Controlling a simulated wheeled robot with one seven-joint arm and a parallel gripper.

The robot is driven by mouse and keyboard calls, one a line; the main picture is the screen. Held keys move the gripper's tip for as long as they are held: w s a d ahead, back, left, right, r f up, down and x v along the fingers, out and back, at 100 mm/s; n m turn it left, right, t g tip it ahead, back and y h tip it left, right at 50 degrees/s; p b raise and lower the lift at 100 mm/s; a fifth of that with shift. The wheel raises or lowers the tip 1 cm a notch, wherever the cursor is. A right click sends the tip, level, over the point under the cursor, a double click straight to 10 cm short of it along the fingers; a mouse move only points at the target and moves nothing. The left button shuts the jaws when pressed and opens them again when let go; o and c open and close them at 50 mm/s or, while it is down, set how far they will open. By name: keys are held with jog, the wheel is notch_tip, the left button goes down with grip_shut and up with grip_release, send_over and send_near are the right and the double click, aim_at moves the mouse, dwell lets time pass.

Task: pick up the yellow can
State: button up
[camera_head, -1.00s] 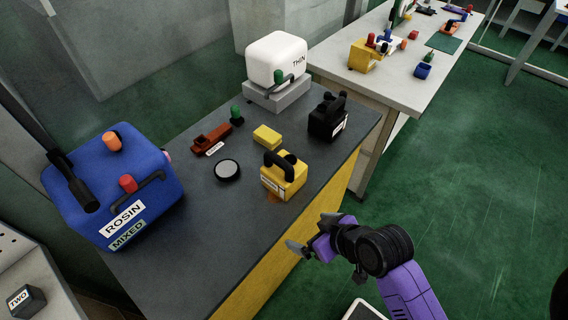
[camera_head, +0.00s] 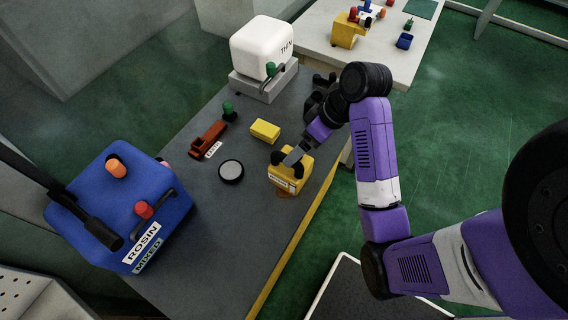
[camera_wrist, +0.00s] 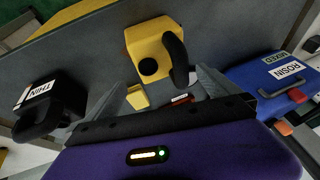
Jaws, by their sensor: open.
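The yellow can (camera_head: 301,173) stands on the dark bench top near its right edge, with a black handle and a dark cap on top. In the wrist view the yellow can (camera_wrist: 147,38) is just beyond the fingertips, its black handle curving on the right side. My gripper (camera_head: 292,157) is over the can and partly covers its top in the head view. In the wrist view my gripper (camera_wrist: 160,82) is open, with nothing between its fingers. Whether a finger touches the can cannot be told.
A black can (camera_wrist: 42,98) marked THIN stands close to the yellow can. A small yellow block (camera_head: 265,130), a round grey disc (camera_head: 231,171) and a red-brown tool (camera_head: 208,138) lie nearby. A blue ROSIN container (camera_head: 130,200) and a white THIN container (camera_head: 260,45) flank them.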

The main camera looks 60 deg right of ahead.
jog(key=shift+b+x, duration=0.35)
jog(key=shift+x, duration=0.75)
jog(key=shift+p+x, duration=0.55)
jog(key=shift+x, duration=2.15)
jog(key=shift+a, duration=0.1)
jog(key=shift+c, duration=0.4)
jog(key=shift+r, duration=0.1)
jog(key=c, duration=1.3)
jog(key=shift+w+r, duration=0.1)
jog(key=shift+r, duration=0.1)
